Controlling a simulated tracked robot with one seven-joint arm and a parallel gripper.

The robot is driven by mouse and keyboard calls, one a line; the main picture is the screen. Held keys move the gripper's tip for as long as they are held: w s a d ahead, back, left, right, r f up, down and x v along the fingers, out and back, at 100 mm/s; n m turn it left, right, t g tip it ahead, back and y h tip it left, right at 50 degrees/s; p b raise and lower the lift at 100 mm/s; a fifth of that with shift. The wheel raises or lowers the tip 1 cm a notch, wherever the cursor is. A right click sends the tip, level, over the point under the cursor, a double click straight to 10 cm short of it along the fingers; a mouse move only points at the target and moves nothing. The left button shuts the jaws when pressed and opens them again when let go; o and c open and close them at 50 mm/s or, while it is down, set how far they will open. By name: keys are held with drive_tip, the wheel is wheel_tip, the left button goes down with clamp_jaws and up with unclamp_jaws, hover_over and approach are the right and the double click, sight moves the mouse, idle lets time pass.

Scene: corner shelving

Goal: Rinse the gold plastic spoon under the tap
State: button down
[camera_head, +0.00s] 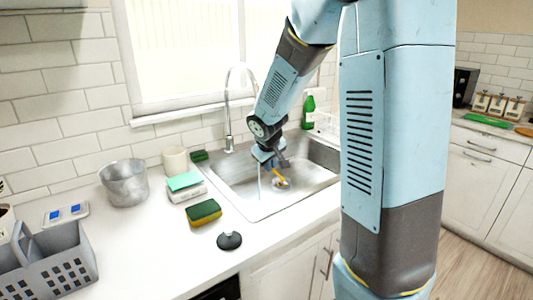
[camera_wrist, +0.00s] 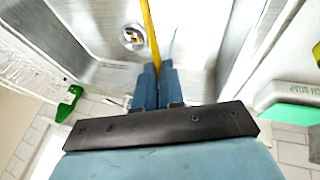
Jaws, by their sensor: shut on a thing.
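The gold plastic spoon (camera_head: 278,174) is held inside the sink (camera_head: 244,206). In the wrist view its thin yellow handle (camera_wrist: 151,30) runs up out of the top edge, so its far end is hidden there. My gripper (camera_head: 271,158) is shut on the spoon; its blue fingers (camera_wrist: 157,72) press close together around the handle. The silver gooseneck tap (camera_head: 229,115) stands at the back of the sink. A thin pale vertical streak, which looks like running water (camera_head: 259,182), falls just left of the spoon. I cannot tell whether they touch.
A round drain (camera_wrist: 132,38) shows in the sink floor. A green bottle (camera_head: 309,112) stands behind the sink. Left of the sink are a sponge (camera_head: 204,213), a soap box (camera_head: 187,192), a metal pot (camera_head: 124,183), a black stopper (camera_head: 229,240) and a grey caddy (camera_head: 58,272).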

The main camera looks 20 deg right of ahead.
drive_tip(key=s+a+r, duration=0.1)
drive_tip(key=s+r, duration=0.3)
drive_tip(key=shift+s+a, duration=0.3)
drive_tip(key=shift+a, duration=0.1)
idle(0.7)
